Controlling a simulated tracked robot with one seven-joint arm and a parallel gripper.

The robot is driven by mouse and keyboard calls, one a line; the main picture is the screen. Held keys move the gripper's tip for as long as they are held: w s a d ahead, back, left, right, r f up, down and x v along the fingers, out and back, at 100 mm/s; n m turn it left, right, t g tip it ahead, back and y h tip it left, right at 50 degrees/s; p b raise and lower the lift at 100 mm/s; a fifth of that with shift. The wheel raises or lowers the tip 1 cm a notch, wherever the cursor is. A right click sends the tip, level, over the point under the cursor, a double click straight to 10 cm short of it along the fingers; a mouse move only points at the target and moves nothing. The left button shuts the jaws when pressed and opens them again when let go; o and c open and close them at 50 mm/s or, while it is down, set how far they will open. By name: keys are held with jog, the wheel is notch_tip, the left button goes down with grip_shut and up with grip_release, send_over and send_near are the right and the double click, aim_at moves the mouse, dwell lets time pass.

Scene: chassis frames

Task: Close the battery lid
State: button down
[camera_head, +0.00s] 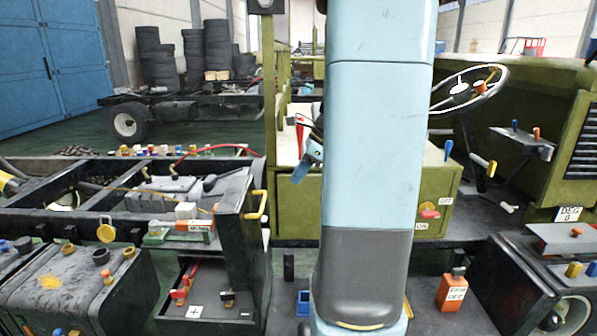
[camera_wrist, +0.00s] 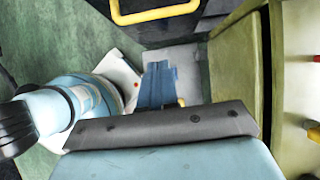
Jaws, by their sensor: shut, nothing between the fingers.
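The battery lid (camera_head: 238,232) is a dark panel standing upright, raised above the open battery box (camera_head: 205,321). Its yellow handle (camera_head: 262,205) is on the right side. A yellow handle (camera_wrist: 155,13) also shows at the top of the wrist view. The box shows plus and minus labels, a red clamp (camera_head: 182,286) and a black clamp. My gripper (camera_head: 300,178) has blue fingers pointing down and left, partly hidden by my arm. The blue fingers (camera_wrist: 157,68) show in the wrist view.
A green cabinet (camera_head: 435,185) with an on/off switch stands behind my arm. A dark chassis frame (camera_head: 60,165) runs along the left. A small blue bin (camera_head: 304,303) and an orange canister (camera_head: 452,290) stand on the floor. Some green floor shows between the lid and my arm.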

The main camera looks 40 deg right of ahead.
jog(key=w+a+f, duration=0.4)
jog(key=a+f, duration=0.1)
jog(key=f, duration=0.1)
jog(key=shift+a+f, duration=0.25)
jog(key=shift+a, duration=0.15)
jog(key=shift+w, duration=0.1)
